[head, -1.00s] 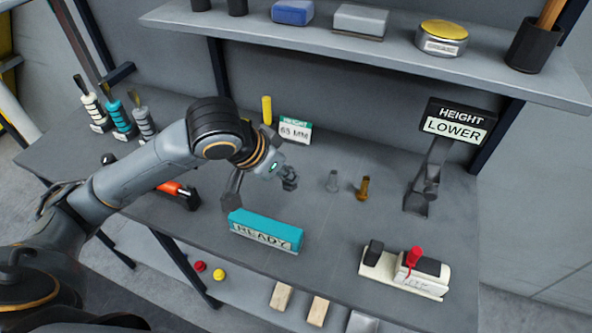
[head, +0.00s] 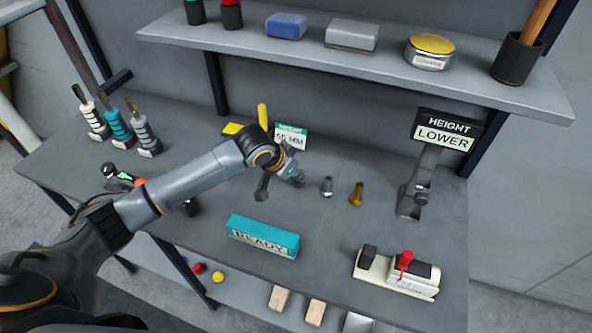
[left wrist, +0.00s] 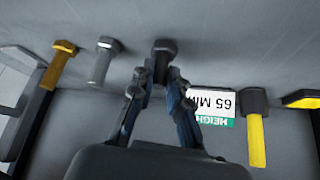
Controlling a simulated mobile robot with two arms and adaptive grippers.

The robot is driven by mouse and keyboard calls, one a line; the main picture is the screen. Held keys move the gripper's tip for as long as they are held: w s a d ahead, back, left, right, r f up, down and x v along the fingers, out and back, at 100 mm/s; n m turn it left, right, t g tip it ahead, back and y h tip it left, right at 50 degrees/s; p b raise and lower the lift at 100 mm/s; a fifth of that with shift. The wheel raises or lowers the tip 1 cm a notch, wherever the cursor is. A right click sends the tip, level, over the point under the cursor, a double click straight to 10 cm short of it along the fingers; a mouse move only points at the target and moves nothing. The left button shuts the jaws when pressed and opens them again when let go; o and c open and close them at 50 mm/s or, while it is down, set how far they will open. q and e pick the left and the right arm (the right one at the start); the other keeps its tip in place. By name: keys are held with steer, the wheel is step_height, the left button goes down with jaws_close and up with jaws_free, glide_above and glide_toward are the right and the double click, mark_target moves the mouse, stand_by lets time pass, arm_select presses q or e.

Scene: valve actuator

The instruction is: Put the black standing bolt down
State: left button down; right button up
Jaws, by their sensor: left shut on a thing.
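My left gripper (head: 296,178) reaches over the bench from the left. In the left wrist view its fingers (left wrist: 160,80) are shut on the black bolt (left wrist: 163,47), whose hex head shows between and beyond the fingertips. In the head view the gripper largely hides this bolt. A silver bolt (head: 327,187) stands just right of the gripper, apart from it, with a brass bolt (head: 356,194) further right. Both also show in the left wrist view, silver (left wrist: 103,60) and brass (left wrist: 62,62). I cannot tell whether the black bolt touches the bench. My right gripper is not in view.
A "65 MM" height card (head: 290,137) and a yellow-handled tool (head: 263,117) stand behind the gripper. A teal READY block (head: 263,237) lies in front. A HEIGHT LOWER sign (head: 443,134) stands right. A shelf (head: 390,70) overhangs the back. Bench between block and bolts is clear.

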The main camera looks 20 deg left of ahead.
arm_select(q)
steer(key=shift+f, duration=0.15)
steer(key=c, duration=1.3)
jaws_free()
steer(key=shift+f, duration=0.1)
steer(key=shift+s+a+r, duration=0.1)
steer(key=shift+r, duration=0.25)
steer(key=b+v, duration=0.1)
steer(key=v, duration=1)
steer(key=shift+s+r, duration=0.2)
steer(key=shift+r, duration=0.05)
steer(key=shift+f, duration=0.1)
